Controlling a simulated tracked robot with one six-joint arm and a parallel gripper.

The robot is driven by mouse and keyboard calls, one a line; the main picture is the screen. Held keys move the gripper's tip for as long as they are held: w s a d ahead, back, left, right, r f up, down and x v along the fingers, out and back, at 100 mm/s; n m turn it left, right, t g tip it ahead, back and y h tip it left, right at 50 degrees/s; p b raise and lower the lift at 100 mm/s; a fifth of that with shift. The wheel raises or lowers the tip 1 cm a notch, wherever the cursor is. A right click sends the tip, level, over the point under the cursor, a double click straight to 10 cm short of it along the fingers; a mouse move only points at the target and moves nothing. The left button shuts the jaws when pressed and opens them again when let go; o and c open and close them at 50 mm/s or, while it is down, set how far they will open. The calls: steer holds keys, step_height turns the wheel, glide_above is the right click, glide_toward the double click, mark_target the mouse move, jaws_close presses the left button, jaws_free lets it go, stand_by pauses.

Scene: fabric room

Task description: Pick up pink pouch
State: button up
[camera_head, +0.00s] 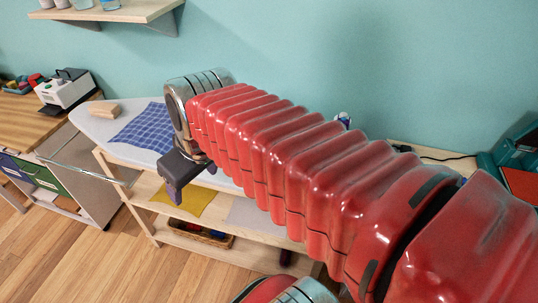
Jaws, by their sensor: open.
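I see no pink pouch in this view; my red arm hides much of the middle and right of the place. My gripper (190,183) is dark and hangs at the end of the arm, in front of the edge of a pale board-topped table (92,124). It is open, and I see nothing between its fingers. A blue checked cloth (140,131) lies flat on the board, behind and left of the gripper.
A wooden block (103,109) lies on the board. Below are a yellow cloth (184,199) on a shelf and a basket (198,236) lower down. A wooden desk (30,122) with a white machine (65,90) stands left. A wall shelf (125,11) hangs above. Floor is clear at front left.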

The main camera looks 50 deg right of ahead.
steer(key=o, duration=0.4)
steer(key=shift+n+g, duration=0.4)
steer(key=shift+n, duration=0.1)
steer(key=w+d, duration=0.1)
steer(key=d, duration=0.1)
steer(key=w+d, duration=0.1)
steer(key=d, duration=0.1)
steer(key=w+d, duration=0.1)
steer(key=d, duration=0.1)
steer(key=shift+w+d+f, duration=0.1)
steer(key=shift+w+d, duration=0.1)
steer(key=shift+w, duration=0.05)
steer(key=shift+o, duration=0.3)
steer(key=w+d+f+n, duration=0.1)
steer(key=w+d, duration=0.1)
steer(key=d, duration=0.7)
steer(key=shift+w+d+f+g+y, duration=0.25)
steer(key=shift+w+d+g+y, duration=0.05)
steer(key=shift+d+y, duration=0.1)
steer(key=s+d+f+n, duration=0.1)
steer(key=d+f, duration=0.1)
steer(key=d, duration=0.7)
steer(key=s+d+f+n+y, duration=0.1)
steer(key=d+f, duration=0.2)
steer(key=d, duration=0.6)
steer(key=shift+d+f+n+t, duration=0.2)
steer(key=shift+n+t, duration=0.1)
steer(key=shift+t, duration=0.1)
steer(key=shift+a+f, duration=0.1)
